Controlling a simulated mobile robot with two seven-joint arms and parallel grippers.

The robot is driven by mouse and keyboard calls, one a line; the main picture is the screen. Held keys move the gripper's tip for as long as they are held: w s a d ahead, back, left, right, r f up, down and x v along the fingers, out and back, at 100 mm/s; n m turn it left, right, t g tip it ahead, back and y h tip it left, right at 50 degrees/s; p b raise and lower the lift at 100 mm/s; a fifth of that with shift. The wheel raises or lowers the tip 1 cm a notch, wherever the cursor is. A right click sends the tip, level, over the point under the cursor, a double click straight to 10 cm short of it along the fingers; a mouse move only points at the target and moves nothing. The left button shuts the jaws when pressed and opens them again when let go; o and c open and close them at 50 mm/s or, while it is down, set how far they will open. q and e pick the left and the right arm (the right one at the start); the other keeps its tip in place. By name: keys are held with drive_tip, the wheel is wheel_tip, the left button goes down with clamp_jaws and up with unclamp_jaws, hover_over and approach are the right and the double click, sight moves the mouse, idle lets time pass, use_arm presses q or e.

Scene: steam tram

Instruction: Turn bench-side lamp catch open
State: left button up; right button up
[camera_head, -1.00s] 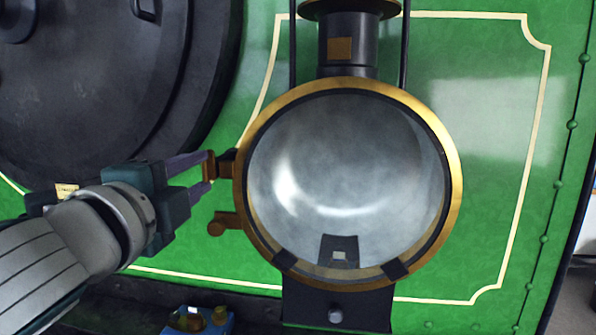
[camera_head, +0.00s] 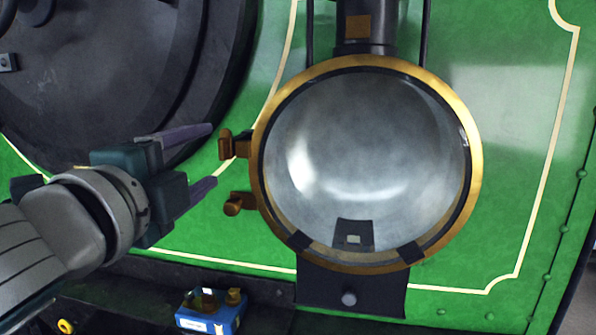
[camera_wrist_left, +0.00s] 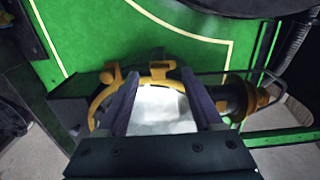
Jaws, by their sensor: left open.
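The round lamp (camera_head: 470,165) has a brass rim and a pale glass front, and it stands against the green panel. Two brass fittings stick out from its left side: an upper catch (camera_head: 225,146) with an upright tab and a lower knob-ended one (camera_head: 236,205). My left gripper (camera_head: 214,155) is open and empty, just left of the upper catch, its fingers pointing at it. A small gap shows between the fingertips and the tab. In the left wrist view the open fingers (camera_wrist_left: 158,78) straddle the view of the pale lamp glass. My right gripper is not in view.
A large dark round door (camera_head: 130,80) fills the upper left. A blue box (camera_head: 207,318) with brass pieces on it sits on the dark ledge below. A black bracket (camera_head: 350,290) supports the lamp. The green panel (camera_head: 510,200) right of the lamp is clear.

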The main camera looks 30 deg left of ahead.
use_arm(q)
drive_tip(key=b+v, duration=0.2)
drive_tip(key=v, duration=0.5)
drive_tip(key=s+d+f+n+g+h, duration=0.1)
drive_tip(key=s+f+n+g, duration=0.3)
drive_tip(key=f, duration=0.4)
drive_tip(key=s+f+n+g, duration=0.3)
drive_tip(key=f+n+g, duration=0.2)
drive_tip(key=f, duration=0.2)
drive_tip(key=s+d+f+n+g+h, duration=0.35)
drive_tip(key=s+d+f+g, duration=0.2)
drive_tip(key=s, duration=0.25)
wheel_tip(320, 180, up, 23)
drive_tip(key=d+p, duration=0.1)
drive_tip(key=p, duration=2.3)
drive_tip(key=shift+r+n, duration=0.15)
drive_tip(key=shift+n, duration=0.2)
